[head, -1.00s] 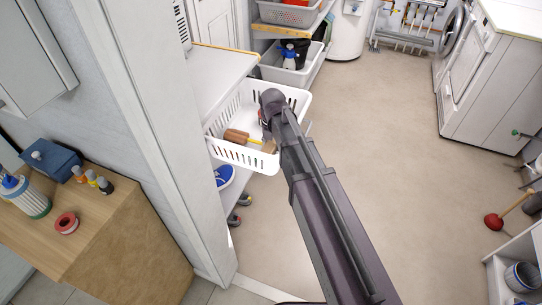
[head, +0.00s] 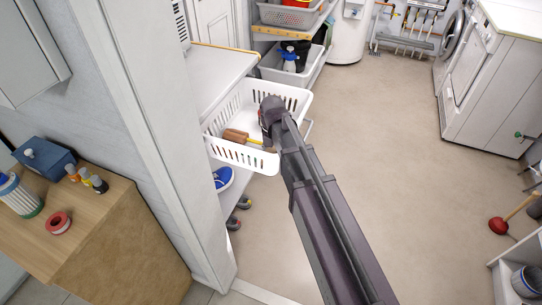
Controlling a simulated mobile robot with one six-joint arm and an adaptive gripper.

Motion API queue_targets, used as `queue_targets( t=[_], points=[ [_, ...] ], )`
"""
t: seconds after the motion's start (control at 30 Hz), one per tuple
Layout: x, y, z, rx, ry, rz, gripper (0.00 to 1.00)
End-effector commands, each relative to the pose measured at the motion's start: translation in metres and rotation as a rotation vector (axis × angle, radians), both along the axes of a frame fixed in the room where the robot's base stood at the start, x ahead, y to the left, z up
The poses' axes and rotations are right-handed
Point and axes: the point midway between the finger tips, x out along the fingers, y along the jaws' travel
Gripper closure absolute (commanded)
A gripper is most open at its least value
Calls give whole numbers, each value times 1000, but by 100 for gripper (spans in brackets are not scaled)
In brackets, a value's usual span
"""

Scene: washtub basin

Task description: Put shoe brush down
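A white slotted basket (head: 225,152) stands pulled out from under a white worktop. A brown block-like piece (head: 236,135) with a thin yellowish handle lies in it; it may be the shoe brush, but I cannot be sure at this size. My gripper (head: 266,128) is down at the basket's right part, just right of the handle. My own dark arm covers most of it, so its fingertips and anything between them are hidden. I cannot tell whether it touches the handle.
A blue shoe (head: 223,177) sits on a shelf below the basket. A white wall post (head: 165,140) stands to the left. A wooden cabinet (head: 120,225) with a blue box (head: 44,158) and small bottles is nearer. Grey bins (head: 292,68) stand behind.

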Motion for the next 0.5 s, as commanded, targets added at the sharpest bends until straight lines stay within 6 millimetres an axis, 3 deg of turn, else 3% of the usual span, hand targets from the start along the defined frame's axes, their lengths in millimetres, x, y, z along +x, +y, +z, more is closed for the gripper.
queue_targets(
  t=[0.5],
  points=[
    [0, 0, -6, 0, 0, 0, 99]
  ],
)
